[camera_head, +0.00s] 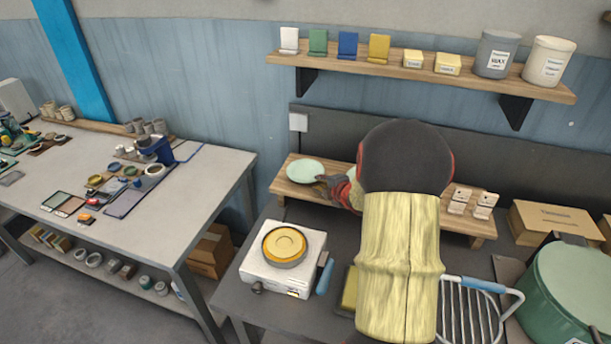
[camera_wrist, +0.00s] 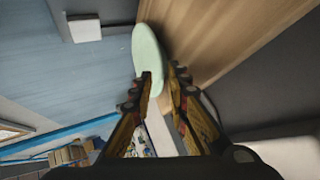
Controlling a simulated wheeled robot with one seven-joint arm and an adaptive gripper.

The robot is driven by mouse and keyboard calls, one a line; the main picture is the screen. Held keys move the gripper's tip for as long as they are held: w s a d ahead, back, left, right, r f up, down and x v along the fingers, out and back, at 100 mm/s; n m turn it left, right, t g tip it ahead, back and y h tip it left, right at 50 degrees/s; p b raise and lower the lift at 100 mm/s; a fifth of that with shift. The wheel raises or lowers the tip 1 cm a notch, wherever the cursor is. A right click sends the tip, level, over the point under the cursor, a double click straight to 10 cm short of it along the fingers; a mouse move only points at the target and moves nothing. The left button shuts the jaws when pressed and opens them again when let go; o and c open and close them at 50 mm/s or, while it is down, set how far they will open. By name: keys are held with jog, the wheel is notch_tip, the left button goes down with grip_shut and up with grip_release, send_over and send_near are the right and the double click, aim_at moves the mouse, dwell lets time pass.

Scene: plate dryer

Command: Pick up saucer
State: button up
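The saucer (camera_head: 305,170) is a pale green round dish at the left end of the low wooden shelf. It also shows in the wrist view (camera_wrist: 148,50), seen at a slant. My gripper (camera_head: 327,183) is at the saucer's right-hand rim in the head view. In the wrist view my gripper (camera_wrist: 161,78) is open, its two fingertips apart. The left finger overlaps the saucer's near edge, and the rim reaches into the gap between the fingers. I cannot tell whether either finger touches it. My arm hides the middle of the shelf.
The low wooden shelf (camera_head: 453,224) also carries small pale blocks at its right. A white hot plate (camera_head: 274,278) with a yellow round top stands in front, left of my arm. A wire rack (camera_head: 468,318) and a green pot (camera_head: 568,292) stand at the right. A wall shelf (camera_head: 400,73) hangs above.

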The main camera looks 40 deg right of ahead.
aim_at(305, 173)
jog(key=b+x, duration=0.1)
jog(key=x, duration=0.3)
jog(key=shift+w+f, duration=0.1)
jog(key=shift+f, duration=0.1)
jog(key=shift+c, duration=0.6)
grip_shut()
